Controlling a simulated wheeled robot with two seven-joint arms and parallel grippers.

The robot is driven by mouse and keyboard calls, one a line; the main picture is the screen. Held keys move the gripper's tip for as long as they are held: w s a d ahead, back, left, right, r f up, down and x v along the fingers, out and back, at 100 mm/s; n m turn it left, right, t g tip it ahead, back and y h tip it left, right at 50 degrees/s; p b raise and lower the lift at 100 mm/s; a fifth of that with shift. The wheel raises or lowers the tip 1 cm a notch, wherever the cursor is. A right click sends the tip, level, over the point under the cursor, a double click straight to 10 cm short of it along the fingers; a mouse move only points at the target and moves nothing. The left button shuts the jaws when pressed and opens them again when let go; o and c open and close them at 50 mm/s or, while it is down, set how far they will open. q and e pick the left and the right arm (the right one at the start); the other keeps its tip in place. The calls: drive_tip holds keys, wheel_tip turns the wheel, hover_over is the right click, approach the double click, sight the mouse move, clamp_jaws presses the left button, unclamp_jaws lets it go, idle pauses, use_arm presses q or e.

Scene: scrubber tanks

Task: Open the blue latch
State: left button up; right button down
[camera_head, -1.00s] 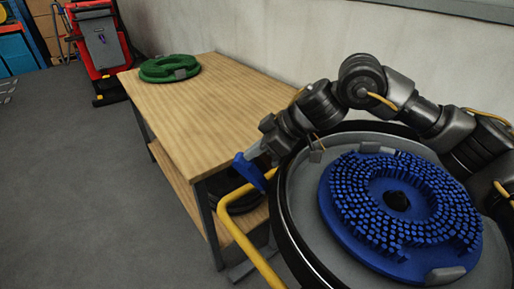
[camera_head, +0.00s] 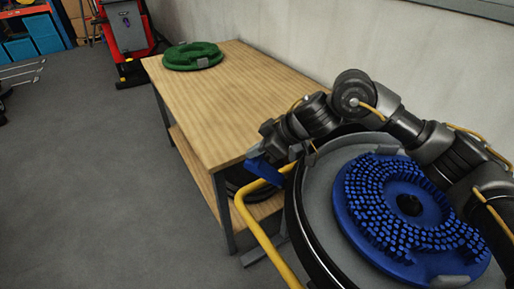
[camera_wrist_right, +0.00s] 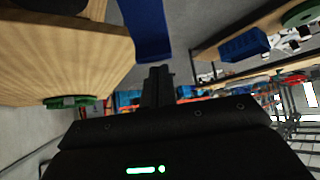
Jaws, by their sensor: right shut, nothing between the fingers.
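The blue latch (camera_head: 266,171) is a flat blue bar at the left rim of the round grey scrubber deck, by the yellow rail, in the head view. In the right wrist view it is a blue strip (camera_wrist_right: 147,30) at the top, just beyond the fingers. My right gripper (camera_head: 255,153) reaches over from the right and is close to the latch's upper end. Its fingers (camera_wrist_right: 157,74) are shut with nothing between them. I cannot tell whether they touch the latch. My left gripper is not in view.
A blue bristled brush disc (camera_head: 404,215) lies on the scrubber deck (camera_head: 322,190). The yellow rail (camera_head: 262,238) runs along its left side. A wooden table (camera_head: 225,105) with a green disc (camera_head: 193,55) stands beyond. A red machine (camera_head: 133,73) is at the back.

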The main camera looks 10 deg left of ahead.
drive_tip(key=v, duration=1.1)
